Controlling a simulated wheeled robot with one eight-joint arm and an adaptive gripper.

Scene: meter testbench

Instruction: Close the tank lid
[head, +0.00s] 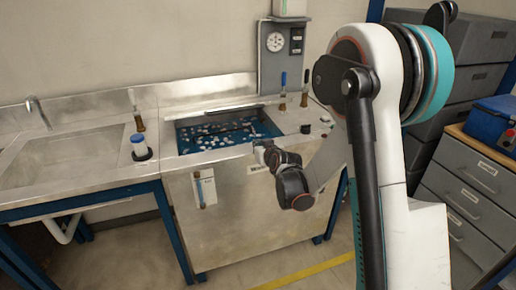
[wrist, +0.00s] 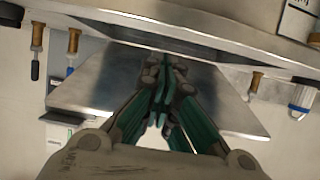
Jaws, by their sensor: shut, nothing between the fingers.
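The tank (head: 240,215) is a steel cabinet with an open top. Blue liquid with many white pieces (head: 225,136) shows inside. The tank lid (head: 212,92) appears to be the steel sheet standing raised behind the opening. In the wrist view, which looks upside down, the lid (wrist: 85,98) is a broad plate behind my fingers. My gripper (head: 262,150) is at the tank's front upper edge, in front of and apart from the raised lid. Its fingers (wrist: 163,95) are shut and empty. They hide the middle of the lid.
Brass taps stand left (head: 139,121) and right (head: 282,100) of the opening. A sink (head: 65,160) is farther left. A gauge panel (head: 283,58) is behind at right. Drawers (head: 470,185) stand at the right.

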